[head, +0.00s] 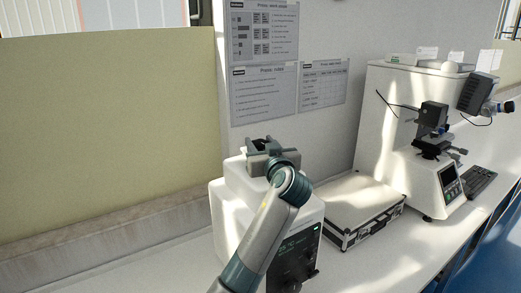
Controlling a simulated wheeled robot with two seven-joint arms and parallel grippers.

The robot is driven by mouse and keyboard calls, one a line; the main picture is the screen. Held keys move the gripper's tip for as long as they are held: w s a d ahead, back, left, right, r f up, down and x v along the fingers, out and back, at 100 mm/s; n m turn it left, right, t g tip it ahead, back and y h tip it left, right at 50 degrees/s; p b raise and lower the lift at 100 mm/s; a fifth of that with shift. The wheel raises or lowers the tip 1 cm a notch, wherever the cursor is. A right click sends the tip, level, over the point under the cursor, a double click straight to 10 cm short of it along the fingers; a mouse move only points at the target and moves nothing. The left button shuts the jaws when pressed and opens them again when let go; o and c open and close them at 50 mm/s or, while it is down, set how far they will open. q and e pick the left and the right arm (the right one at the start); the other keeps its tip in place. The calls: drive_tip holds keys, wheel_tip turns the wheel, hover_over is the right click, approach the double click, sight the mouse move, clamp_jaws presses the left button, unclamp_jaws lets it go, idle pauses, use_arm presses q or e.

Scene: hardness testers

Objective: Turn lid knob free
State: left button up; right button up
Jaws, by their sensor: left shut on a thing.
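A white machine (231,220) with a dark front panel and green display text stands on the bench, below the middle of the head view. My left arm comes up in front of it. My left gripper (262,143) is over the top of the machine, at its raised lid part (236,176). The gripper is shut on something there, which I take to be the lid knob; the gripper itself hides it. My right gripper is out of view.
A white case (352,203) with dark edges lies right of the machine. A hardness tester (432,180) with a screen and a keyboard (480,181) stand further right. A wall with printed sheets (264,90) rises behind. A beige panel (110,130) fills the left.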

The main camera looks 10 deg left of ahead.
use_arm(q)
drive_tip(key=shift+r, duration=0.3)
drive_tip(key=o, duration=1.1)
drive_tip(key=shift+c, duration=0.2)
drive_tip(key=shift+a+f, duration=0.1)
drive_tip(key=shift+f, duration=0.15)
